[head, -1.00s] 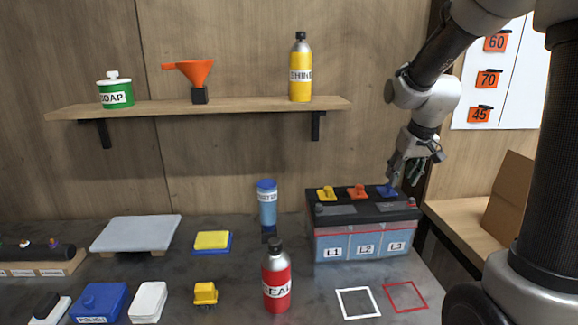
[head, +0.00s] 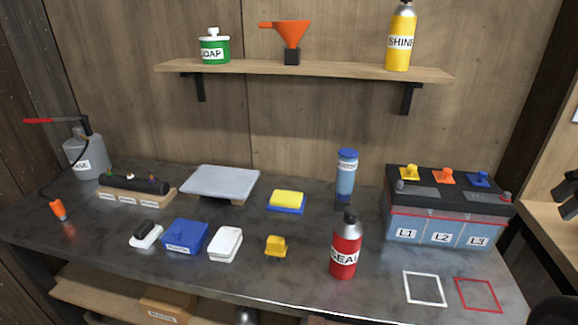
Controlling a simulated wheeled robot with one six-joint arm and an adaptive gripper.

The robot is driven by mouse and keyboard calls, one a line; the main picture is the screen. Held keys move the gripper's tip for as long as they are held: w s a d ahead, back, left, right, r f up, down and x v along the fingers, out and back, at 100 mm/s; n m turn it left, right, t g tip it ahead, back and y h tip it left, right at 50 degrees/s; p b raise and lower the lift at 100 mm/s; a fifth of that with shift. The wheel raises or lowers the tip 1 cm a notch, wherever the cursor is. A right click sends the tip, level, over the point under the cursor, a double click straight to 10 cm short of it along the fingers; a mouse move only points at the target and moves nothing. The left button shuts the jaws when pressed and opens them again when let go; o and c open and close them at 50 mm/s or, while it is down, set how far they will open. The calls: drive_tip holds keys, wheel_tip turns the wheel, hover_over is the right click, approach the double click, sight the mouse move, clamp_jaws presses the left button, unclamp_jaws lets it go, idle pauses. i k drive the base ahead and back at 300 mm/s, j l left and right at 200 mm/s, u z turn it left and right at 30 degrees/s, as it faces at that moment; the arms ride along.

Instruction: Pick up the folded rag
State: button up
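A white, flat, rounded piece (head: 225,243) lies at the front middle of the bench in the head view. It looks like the folded rag, though its cloth texture cannot be made out. It lies just right of a blue piece labelled POLISH (head: 185,237), with a narrow gap. Only a dark part of my gripper (head: 568,196) shows, cut off by the right picture edge. It is far to the right of the white piece, beyond the battery. Whether its fingers are open or shut cannot be seen.
The battery (head: 448,207) is at right. A shelf (head: 330,71) hangs above.

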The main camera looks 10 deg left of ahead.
sight(223, 247)
drive_tip(key=k+j, duration=0.1)
drive_tip(key=j, duration=1.4)
drive_tip(key=k+u, duration=0.05)
drive_tip(key=k, duration=0.05)
